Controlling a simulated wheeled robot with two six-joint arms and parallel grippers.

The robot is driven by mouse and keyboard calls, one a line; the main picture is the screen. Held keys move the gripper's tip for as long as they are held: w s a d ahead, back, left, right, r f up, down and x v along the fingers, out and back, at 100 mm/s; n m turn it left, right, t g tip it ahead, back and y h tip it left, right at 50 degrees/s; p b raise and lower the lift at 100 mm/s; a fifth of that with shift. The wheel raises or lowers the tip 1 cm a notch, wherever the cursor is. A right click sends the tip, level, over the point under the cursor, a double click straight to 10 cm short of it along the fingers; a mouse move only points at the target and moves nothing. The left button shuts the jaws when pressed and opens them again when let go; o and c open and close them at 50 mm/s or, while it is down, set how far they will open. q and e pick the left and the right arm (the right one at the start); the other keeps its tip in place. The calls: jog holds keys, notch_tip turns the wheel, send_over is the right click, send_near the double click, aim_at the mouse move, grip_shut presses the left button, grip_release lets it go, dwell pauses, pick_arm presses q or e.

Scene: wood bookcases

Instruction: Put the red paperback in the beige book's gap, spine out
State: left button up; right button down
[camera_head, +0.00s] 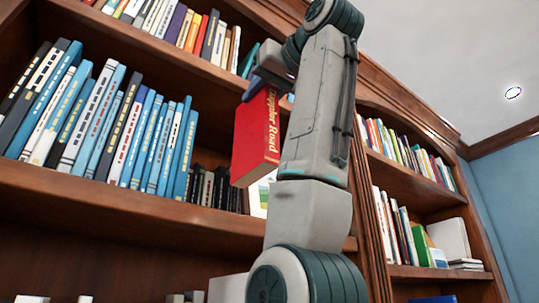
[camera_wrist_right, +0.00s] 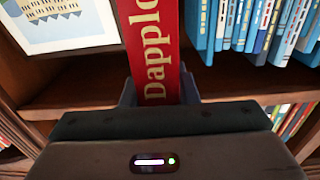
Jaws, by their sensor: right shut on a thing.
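The red paperback (camera_head: 256,140) hangs in front of the bookcase in the head view, its yellow-lettered spine turned toward me and its plain red cover to the left. My right gripper (camera_head: 266,88) is shut on its upper part. In the right wrist view the book (camera_wrist_right: 153,35) stands between the fingers of my right gripper (camera_wrist_right: 158,92), spine facing that camera. The book is apart from the shelf boards. A pale, cream-coloured book (camera_head: 233,48) stands on the upper shelf; I cannot tell whether it is the beige book, and no gap shows clearly. My left gripper is out of view.
Blue and white books (camera_head: 110,125) fill the middle shelf (camera_head: 100,200), with small black books (camera_head: 212,188) beside them. A framed picture (camera_wrist_right: 60,22) stands behind the held book. My right arm hides part of the bookcase. More books (camera_head: 405,150) stand in the right bay.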

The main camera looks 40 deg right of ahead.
aim_at(238, 120)
jog(key=w, duration=0.4)
jog(key=w+p, duration=0.1)
jog(key=w, duration=0.3)
jog(key=shift+w+d+f, duration=0.2)
jog(key=shift+w, duration=0.05)
jog(key=w+f+p, duration=0.2)
jog(key=w, duration=0.7)
jog(key=shift+w+d, duration=0.2)
jog(key=shift+d, duration=0.05)
jog(key=shift+f, duration=0.25)
dwell(0.4)
jog(key=c, duration=1)
grip_release()
jog(key=shift+c, duration=0.2)
jog(key=shift+s, duration=0.15)
